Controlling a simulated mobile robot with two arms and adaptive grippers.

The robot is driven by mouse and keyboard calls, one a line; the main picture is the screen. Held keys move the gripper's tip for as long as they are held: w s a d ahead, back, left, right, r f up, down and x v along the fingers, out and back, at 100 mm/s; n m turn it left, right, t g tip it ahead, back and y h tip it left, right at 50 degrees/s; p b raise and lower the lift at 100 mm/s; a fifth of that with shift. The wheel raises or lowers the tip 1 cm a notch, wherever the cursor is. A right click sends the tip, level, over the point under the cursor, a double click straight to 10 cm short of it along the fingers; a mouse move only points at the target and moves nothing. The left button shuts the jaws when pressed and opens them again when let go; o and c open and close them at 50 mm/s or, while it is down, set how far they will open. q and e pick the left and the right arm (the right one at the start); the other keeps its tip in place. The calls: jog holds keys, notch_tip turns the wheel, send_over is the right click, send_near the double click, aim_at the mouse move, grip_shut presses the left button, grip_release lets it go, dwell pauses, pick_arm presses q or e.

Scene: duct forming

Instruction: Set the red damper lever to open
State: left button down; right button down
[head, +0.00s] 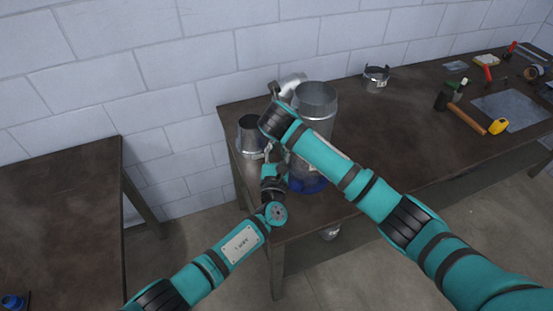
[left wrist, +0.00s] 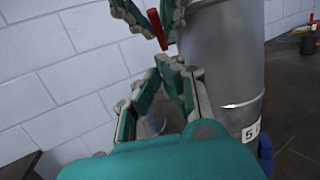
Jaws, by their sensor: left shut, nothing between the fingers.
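A tall grey metal duct (head: 316,101) stands on the near left part of the table, with a blue piece (head: 309,184) at its foot. It fills the right of the left wrist view (left wrist: 225,60). The red damper lever (left wrist: 157,28) shows beside the duct in the left wrist view; in the head view I cannot make it out. My left gripper (left wrist: 172,66) is shut and empty, its tips just below the lever. My right gripper (left wrist: 152,18) has fingers on both sides of the lever; whether they touch it is unclear. In the head view, my arms hide both grippers' fingertips.
A smaller dark-mouthed duct (head: 252,132) and a silver elbow (head: 291,83) stand close to the tall duct. A metal collar (head: 376,79) is farther back. A hammer (head: 467,119), yellow tape measure (head: 498,126) and other tools lie at the right. The middle of the table (head: 400,125) is clear.

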pick_arm(q)
jog(key=shift+w+d+r, duration=0.1)
jog(key=shift+w+r, duration=0.5)
jog(key=shift+r, duration=0.2)
jog(key=shift+w+d+r, duration=0.1)
jog(key=shift+w+r, duration=0.5)
jog(key=shift+r, duration=0.2)
pick_arm(e)
jog(key=shift+f, duration=0.1)
pick_arm(q)
jog(key=shift+w+r, duration=0.3)
jog(key=shift+r, duration=0.35)
pick_arm(e)
jog(key=shift+d, duration=0.1)
jog(key=shift+f, duration=0.1)
jog(key=c, duration=1.4)
grip_release()
jog(key=shift+s, duration=0.1)
pick_arm(q)
jog(key=shift+r, duration=0.15)
pick_arm(e)
jog(key=shift+o, duration=0.2)
jog(key=shift+a, duration=0.2)
